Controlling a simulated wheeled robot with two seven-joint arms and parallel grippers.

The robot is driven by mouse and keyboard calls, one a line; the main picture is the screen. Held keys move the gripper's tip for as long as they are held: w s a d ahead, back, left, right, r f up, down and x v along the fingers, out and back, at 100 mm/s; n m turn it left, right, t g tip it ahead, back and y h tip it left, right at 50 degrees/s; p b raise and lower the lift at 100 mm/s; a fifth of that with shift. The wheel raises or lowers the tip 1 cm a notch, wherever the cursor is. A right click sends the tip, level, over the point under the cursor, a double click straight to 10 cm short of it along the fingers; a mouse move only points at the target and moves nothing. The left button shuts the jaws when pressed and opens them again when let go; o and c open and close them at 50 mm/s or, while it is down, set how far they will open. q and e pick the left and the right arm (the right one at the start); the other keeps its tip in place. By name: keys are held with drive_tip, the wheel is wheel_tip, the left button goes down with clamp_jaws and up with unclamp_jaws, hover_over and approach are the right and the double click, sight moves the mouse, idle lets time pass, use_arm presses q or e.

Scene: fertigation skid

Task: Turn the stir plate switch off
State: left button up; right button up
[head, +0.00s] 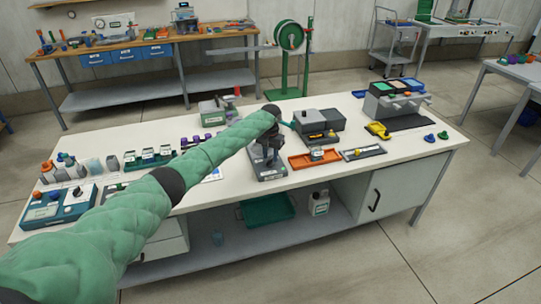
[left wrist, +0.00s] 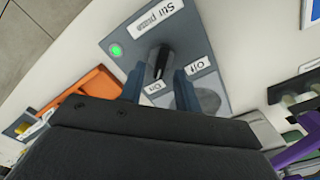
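The grey stir plate (head: 270,172) stands near the middle of the bench. In the left wrist view the stir plate (left wrist: 118,42) shows its "Stir plate" label, a lit green lamp (left wrist: 116,50) and a black switch lever (left wrist: 158,62). "Off" and "On" labels sit beside the lever, which leans by the "On" side. My left gripper (head: 266,152) is over the plate, pointing down. In the left wrist view the left gripper (left wrist: 161,76) has its fingers apart on either side of the lever. Contact with the lever cannot be told. My right gripper is out of view.
An orange tray (head: 300,161) lies close right of the stir plate, with a grey box device (head: 322,124) behind it. Bottles and racks (head: 150,157) fill the left of the bench.

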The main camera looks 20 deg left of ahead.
use_arm(q)
drive_tip(key=shift+f, duration=0.55)
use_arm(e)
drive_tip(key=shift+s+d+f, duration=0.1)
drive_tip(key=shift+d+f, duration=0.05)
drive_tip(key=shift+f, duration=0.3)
use_arm(q)
clamp_jaws()
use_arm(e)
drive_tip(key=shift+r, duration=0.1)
